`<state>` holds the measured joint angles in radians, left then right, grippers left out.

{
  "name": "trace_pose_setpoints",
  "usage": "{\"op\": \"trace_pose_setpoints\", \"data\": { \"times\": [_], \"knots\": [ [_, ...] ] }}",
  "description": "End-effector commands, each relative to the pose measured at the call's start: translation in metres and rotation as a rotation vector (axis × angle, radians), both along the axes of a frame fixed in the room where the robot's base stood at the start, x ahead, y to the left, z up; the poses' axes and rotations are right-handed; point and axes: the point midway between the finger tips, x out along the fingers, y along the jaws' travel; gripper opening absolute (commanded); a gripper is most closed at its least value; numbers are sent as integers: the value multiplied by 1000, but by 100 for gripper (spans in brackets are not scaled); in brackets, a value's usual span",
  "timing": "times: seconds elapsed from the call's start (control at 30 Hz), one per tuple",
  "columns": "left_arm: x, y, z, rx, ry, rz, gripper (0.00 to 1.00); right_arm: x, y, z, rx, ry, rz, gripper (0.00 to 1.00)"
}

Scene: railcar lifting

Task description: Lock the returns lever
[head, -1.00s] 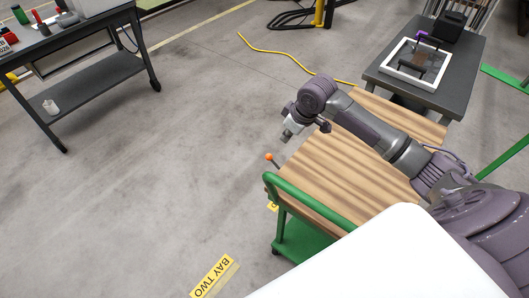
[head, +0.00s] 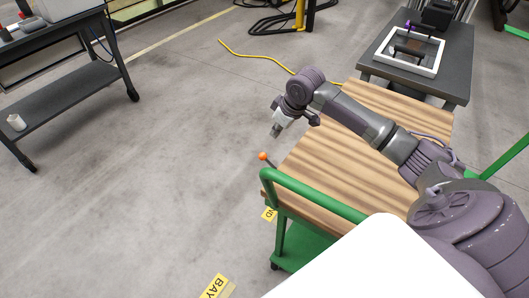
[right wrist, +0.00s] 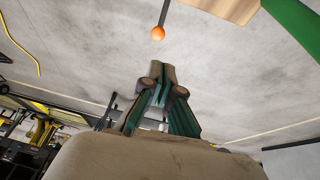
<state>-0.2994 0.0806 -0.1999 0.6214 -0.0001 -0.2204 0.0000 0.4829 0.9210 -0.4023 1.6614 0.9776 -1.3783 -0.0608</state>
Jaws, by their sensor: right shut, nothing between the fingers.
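The lever shows as an orange ball knob (head: 262,156) on a thin dark rod at the left edge of the wood-topped green cart (head: 315,198). In the right wrist view the orange knob (right wrist: 158,34) sits just beyond the fingertips, its rod running up out of the picture. My right gripper (head: 275,132) is above and slightly right of the knob in the head view, apart from it. In the right wrist view my right gripper (right wrist: 160,72) has its fingertips together with nothing between them. My left gripper is in neither view.
A dark table (head: 455,88) with a white frame (head: 436,66) on it stands behind the cart. A dark workbench (head: 70,90) stands at the left. A yellow cable (head: 255,55) lies on the floor.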

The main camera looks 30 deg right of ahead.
Motion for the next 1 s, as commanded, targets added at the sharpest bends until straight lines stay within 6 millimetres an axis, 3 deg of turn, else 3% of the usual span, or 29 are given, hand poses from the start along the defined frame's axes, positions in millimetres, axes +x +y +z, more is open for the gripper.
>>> {"op": "trace_pose_setpoints", "data": {
  "times": [0.27, 0.8, 1.0],
  "knots": [
    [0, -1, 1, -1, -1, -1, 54, 4, 1, -11, 2, 2, -1, 0],
    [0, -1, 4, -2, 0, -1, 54, 42, 9, -109, 1, 2, -2, 0],
    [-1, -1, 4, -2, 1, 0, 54, 48, 7, -127, 0, 0, -1, 0]
  ]
}}
